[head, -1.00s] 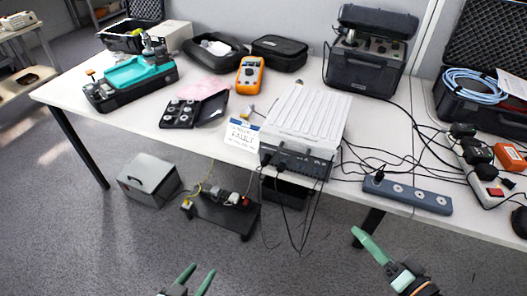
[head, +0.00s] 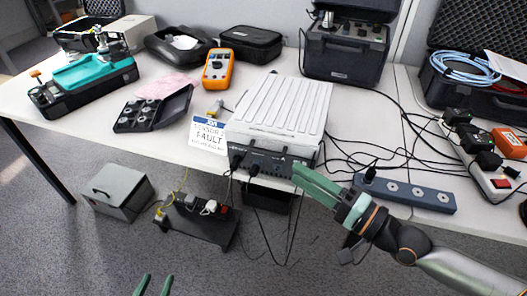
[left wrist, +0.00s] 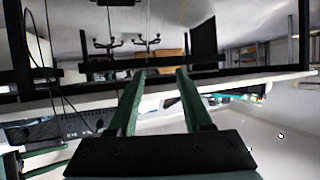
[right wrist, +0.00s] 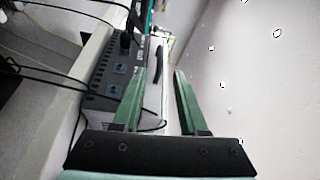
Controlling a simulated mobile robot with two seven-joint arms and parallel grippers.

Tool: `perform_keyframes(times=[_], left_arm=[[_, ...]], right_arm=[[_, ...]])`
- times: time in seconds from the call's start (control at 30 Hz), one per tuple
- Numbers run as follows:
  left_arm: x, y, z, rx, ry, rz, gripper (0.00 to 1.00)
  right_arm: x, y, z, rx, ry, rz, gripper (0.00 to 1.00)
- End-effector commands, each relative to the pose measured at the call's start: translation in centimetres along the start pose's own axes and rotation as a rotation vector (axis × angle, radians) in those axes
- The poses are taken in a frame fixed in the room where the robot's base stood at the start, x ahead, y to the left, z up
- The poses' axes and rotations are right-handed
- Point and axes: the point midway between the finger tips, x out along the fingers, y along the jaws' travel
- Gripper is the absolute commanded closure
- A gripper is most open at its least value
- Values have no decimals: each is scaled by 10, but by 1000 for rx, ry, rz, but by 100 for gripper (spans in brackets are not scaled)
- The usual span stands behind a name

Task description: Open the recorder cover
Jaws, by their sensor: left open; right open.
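The recorder is a pale grey box near the table's front edge in the head view. Its ribbed top cover (head: 275,105) lies flat and closed over the dark front panel (head: 262,160) with cables. My right gripper (head: 298,174) is open and empty, with its fingertips at the right part of the front panel; I cannot tell whether they touch. Its open fingers (right wrist: 163,75) also show in the right wrist view. My left gripper (head: 155,280) is open and empty, low in front of the table. The left wrist view shows its spread fingers (left wrist: 160,75).
A blue-grey power strip (head: 405,193) with cables lies right of the recorder, close to my right arm. A fault card (head: 208,134) stands left of the recorder. A black case (head: 152,108), orange multimeter (head: 217,70) and teal device (head: 95,70) lie further left.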

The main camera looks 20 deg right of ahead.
Motion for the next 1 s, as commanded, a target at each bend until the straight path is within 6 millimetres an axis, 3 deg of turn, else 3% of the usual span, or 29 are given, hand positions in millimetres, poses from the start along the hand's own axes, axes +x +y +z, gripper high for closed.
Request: perform_keyframes(times=[0.6,1.0], left_arm=[[-5,7,41,-43,-166,16,50],[-7,10,53,-53,-198,19,50]], right_arm=[[86,0,-1,-1,2,-2,58],[101,1,0,-2,0,2,58]])
